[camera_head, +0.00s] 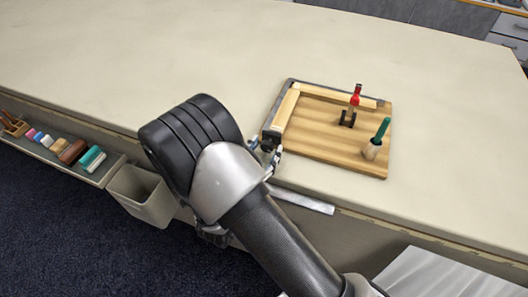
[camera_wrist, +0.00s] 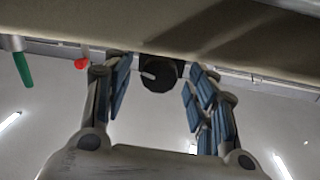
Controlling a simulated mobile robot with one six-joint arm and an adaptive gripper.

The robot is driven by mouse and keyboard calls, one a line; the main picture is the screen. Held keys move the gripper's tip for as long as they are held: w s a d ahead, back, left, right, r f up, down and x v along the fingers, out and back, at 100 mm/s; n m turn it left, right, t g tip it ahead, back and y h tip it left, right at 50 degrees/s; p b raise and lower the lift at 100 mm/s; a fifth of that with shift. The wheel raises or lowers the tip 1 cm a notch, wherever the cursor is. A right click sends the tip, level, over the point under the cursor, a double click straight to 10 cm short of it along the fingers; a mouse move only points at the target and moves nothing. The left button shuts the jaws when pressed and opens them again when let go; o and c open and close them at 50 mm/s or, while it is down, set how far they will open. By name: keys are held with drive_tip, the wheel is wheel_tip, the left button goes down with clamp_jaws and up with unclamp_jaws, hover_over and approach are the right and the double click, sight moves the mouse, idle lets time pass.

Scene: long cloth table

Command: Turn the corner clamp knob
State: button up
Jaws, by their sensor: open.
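The corner clamp shows in the head view as a dark piece (camera_head: 271,137) at the near left corner of the wooden board (camera_head: 325,140). In the wrist view, a round black knob (camera_wrist: 160,76) with a pale mark on it sits between my blue-padded fingers. My gripper (camera_wrist: 160,95) is open, with one finger on each side of the knob and a visible gap to each. In the head view, my gripper (camera_head: 267,154) is at the clamp's near side, partly hidden by my arm.
Pale wood strips (camera_head: 335,97) lie along the board's edges. A red-handled tool (camera_head: 355,96) and a green-handled tool (camera_head: 381,131) stand upright on the board. A metal ruler-like strip (camera_head: 302,201) lies at the table's front edge. A grey bin (camera_head: 142,195) hangs below; the tabletop behind is clear.

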drive_tip(key=shift+c, duration=0.4)
drive_tip(key=c, duration=1)
drive_tip(key=shift+o, duration=0.2)
drive_tip(key=m, duration=0.4)
drive_tip(key=shift+m, duration=0.3)
drive_tip(key=o, duration=1)
drive_tip(key=shift+o, duration=0.2)
drive_tip(key=v, duration=0.8)
drive_tip(key=shift+r, duration=0.25)
